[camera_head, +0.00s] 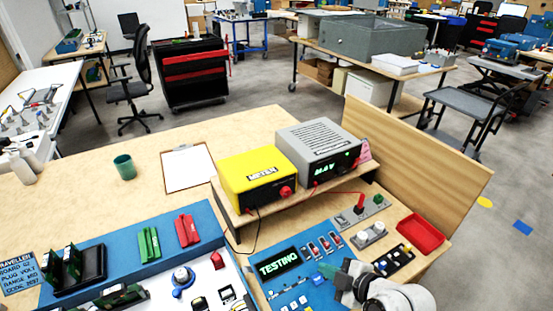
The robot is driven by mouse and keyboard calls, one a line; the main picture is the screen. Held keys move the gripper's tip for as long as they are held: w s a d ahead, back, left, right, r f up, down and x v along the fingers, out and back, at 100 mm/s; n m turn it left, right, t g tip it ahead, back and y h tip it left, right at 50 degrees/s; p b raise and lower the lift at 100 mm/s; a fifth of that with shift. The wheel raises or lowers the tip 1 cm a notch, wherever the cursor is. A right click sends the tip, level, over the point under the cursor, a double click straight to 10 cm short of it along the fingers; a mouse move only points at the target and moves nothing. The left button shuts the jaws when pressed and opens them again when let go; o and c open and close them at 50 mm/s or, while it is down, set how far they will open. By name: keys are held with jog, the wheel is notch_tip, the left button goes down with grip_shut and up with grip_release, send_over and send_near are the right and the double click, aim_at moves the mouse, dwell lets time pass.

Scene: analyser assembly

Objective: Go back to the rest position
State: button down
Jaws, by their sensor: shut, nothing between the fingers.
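My gripper (336,276) is at the bottom right, at the end of my white and grey arm. It is shut and empty, above the right part of the blue test panel (290,298). The lit display (278,263) reading "TESTING" is to its left. A small teal-green piece shows at the gripper's tip; I cannot tell whether it belongs to the fingers or the panel. The lower arm is cut off by the picture's edge.
A yellow meter (258,178) and a grey instrument (318,148) stand on a wooden riser behind the panel. A red tray (420,233) is to the right. A green cup (124,167) and clipboard (188,168) are at the back left. Blue boards with parts fill the front left.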

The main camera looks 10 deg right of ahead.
jog(key=s+f+m+g, duration=0.1)
jog(key=s, duration=0.1)
jog(key=s+d+f+m+h, duration=0.1)
jog(key=s, duration=0.2)
jog(key=s+f+m+g, duration=0.1)
jog(key=s, duration=0.1)
jog(key=shift+s+d+f+m+g, duration=0.2)
jog(key=shift+m+g, duration=0.1)
jog(key=shift+m, duration=0.1)
jog(key=s+d+m+g+h, duration=0.2)
jog(key=s+m, duration=0.4)
jog(key=s, duration=0.4)
jog(key=s+d+f+m+g+h, duration=0.1)
jog(key=s+d+m+g, duration=0.3)
jog(key=s, duration=0.7)
jog(key=shift+f+m+g+h, duration=0.15)
jog(key=shift+m+g+h, duration=0.15)
jog(key=shift+m+h, duration=0.6)
